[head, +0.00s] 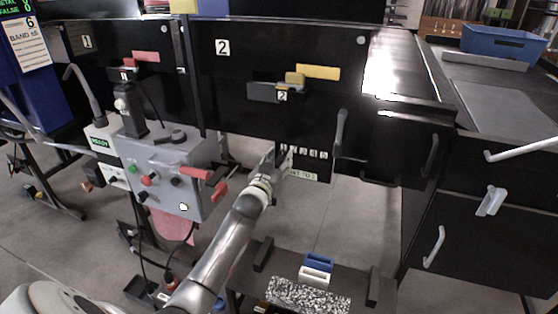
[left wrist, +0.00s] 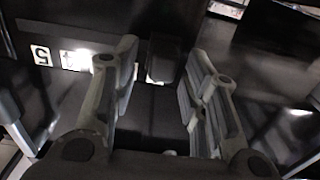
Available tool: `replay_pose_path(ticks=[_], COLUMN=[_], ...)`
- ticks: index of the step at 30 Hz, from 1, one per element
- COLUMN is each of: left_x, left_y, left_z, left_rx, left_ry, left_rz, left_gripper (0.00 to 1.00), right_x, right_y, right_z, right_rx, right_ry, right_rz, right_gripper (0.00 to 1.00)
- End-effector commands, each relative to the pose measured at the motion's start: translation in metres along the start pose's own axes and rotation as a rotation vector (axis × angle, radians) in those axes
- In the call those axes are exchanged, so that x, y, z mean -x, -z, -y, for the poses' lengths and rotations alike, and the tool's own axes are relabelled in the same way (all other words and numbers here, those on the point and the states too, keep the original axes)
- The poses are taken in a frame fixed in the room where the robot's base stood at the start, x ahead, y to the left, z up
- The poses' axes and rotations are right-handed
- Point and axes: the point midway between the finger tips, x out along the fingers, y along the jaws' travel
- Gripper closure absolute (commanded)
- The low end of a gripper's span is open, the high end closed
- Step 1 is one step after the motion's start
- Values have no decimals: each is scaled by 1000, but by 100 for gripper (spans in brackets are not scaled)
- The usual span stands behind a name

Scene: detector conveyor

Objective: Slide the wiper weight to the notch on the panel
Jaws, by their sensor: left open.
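My left gripper (head: 281,160) reaches up from below to the number strip (head: 308,153) at the lower edge of the black panel 2. A small label (head: 303,175), hard to read, sits under the strip. In the left wrist view the left gripper (left wrist: 162,62) is open, with its two fingers apart. A dark block (left wrist: 164,58), probably the wiper weight, shows between the fingertips; I cannot tell whether they touch it. The numbers (left wrist: 63,57) appear upside down left of the fingers. The weight cannot be made out in the head view. My right gripper is not in view.
A grey control box (head: 165,172) with red handles stands left of my left arm. A dark handle (head: 341,130) hangs on the panel right of the strip. Below is a dark table (head: 335,290) with blue and white holders (head: 317,266). Black drawers (head: 480,225) stand at right.

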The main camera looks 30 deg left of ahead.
Motion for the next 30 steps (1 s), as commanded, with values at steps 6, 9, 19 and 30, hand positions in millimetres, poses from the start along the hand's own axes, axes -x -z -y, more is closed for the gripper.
replay_pose_path(ticks=[6,9,19,30], left_x=[0,0,0,0], left_y=[0,0,-1,-2], left_z=[0,0,0,-26], left_rx=[0,0,0,6], left_ry=[0,0,0,-1], left_rz=[1,1,1,3], left_gripper=[65,78,100,100], right_x=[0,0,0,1], right_y=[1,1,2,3], right_z=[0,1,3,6], right_rx=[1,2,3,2], right_ry=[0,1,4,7], right_rz=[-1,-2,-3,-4], right_gripper=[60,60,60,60])
